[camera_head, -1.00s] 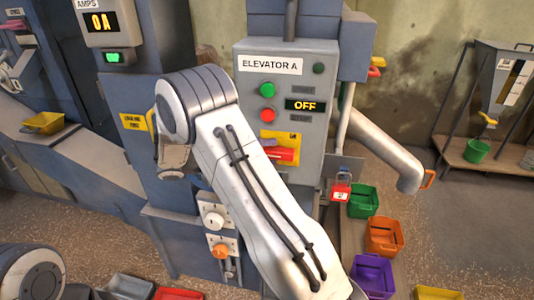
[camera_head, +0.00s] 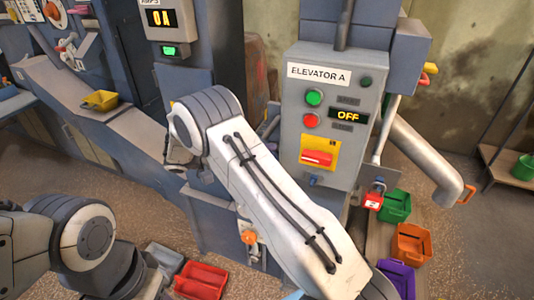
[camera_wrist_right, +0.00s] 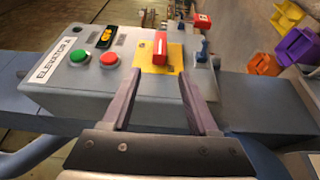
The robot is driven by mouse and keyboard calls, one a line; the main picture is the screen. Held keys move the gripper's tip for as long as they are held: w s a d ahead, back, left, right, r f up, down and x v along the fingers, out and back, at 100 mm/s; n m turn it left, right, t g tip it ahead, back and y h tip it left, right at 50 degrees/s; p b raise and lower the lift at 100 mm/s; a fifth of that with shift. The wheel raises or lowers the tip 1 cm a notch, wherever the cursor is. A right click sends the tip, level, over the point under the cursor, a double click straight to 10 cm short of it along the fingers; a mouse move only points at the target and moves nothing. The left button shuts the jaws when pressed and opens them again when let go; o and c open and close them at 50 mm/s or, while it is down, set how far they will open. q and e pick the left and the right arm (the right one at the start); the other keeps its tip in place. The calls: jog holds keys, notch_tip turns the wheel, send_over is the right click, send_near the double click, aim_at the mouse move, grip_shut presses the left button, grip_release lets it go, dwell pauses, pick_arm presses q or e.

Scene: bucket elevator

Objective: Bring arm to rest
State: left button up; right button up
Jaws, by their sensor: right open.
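My right arm (camera_head: 270,195) reaches in from the lower right of the head view, and its links hide most of the gripper there. In the right wrist view my right gripper (camera_wrist_right: 156,84) is open and empty, its two fingers apart. They point at the Elevator A control box (camera_head: 296,112), with a gap to the red handle (camera_wrist_right: 160,48) on its yellow plate. In the head view the red handle (camera_head: 317,157) lies level and the display (camera_head: 347,115) reads OFF. My left arm (camera_head: 75,240) shows at the lower left; its gripper is not visible.
A red padlock-like piece (camera_head: 375,195) hangs at the box's lower right. Green (camera_head: 397,207), orange (camera_head: 411,244) and purple (camera_head: 398,277) bins stand on the floor at right. A red bin (camera_head: 201,281) is at the bottom. A curved pipe (camera_head: 425,160) sticks out right.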

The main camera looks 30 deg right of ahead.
dwell(0.3)
jog(key=s+a+n+t+y, duration=0.8)
jog(key=s+a+n+y, duration=0.4)
jog(key=s+a+y, duration=0.5)
jog(key=s+a, duration=0.4)
jog(key=s, duration=0.3)
jog(key=shift+f+n, duration=0.35)
jog(key=shift+n, duration=0.05)
